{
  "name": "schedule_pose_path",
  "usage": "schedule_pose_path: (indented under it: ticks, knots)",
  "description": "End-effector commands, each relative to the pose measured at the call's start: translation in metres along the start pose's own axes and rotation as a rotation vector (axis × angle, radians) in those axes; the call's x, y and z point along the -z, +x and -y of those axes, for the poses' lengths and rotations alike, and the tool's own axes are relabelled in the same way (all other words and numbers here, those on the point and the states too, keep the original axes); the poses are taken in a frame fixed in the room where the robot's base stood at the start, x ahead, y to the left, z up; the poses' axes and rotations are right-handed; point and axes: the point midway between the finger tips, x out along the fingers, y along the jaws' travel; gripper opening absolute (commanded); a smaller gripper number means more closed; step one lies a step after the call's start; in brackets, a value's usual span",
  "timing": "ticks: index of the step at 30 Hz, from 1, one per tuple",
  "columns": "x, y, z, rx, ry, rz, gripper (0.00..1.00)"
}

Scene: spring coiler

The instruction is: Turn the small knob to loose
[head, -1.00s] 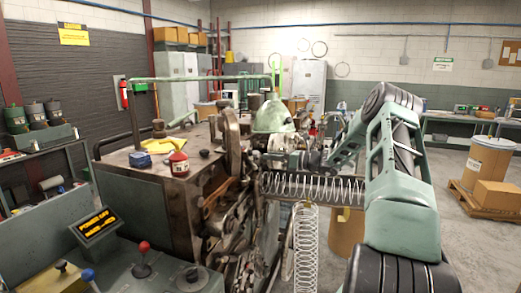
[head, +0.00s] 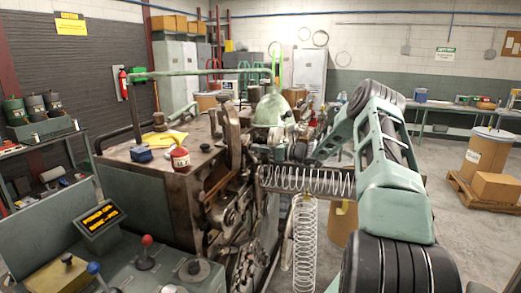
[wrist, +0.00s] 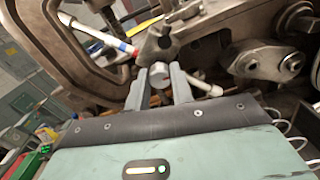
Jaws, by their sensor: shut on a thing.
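In the wrist view, the two grey fingers of my gripper (wrist: 160,88) are closed around a small pale round knob (wrist: 160,70), whose rounded end shows between the fingertips. The knob sits just below a notched metal bracket (wrist: 158,43) on the coiler. Any pointer or marking on the knob cannot be made out. In the head view, my green arm reaches in from the lower right to the coiler (head: 170,185). My gripper and the knob cannot be made out clearly there among the machine parts.
A horizontal coil spring (head: 305,181) lies below my arm, and another spring (head: 305,245) hangs beneath it. A control panel (head: 100,216) and a red-topped lever (head: 146,250) are at lower left.

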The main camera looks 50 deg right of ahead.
Motion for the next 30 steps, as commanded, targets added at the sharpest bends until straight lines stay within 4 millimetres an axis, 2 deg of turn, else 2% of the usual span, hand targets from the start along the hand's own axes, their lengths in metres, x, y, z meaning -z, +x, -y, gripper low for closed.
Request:
schedule_pose_path:
  ticks: [11,30]
  knots:
    - [0.0048,-0.0007,0.0015,0.001,-0.109,0.001,0.00]
    - [0.0094,-0.0009,0.0019,0.002,-0.685,0.001,0.00]
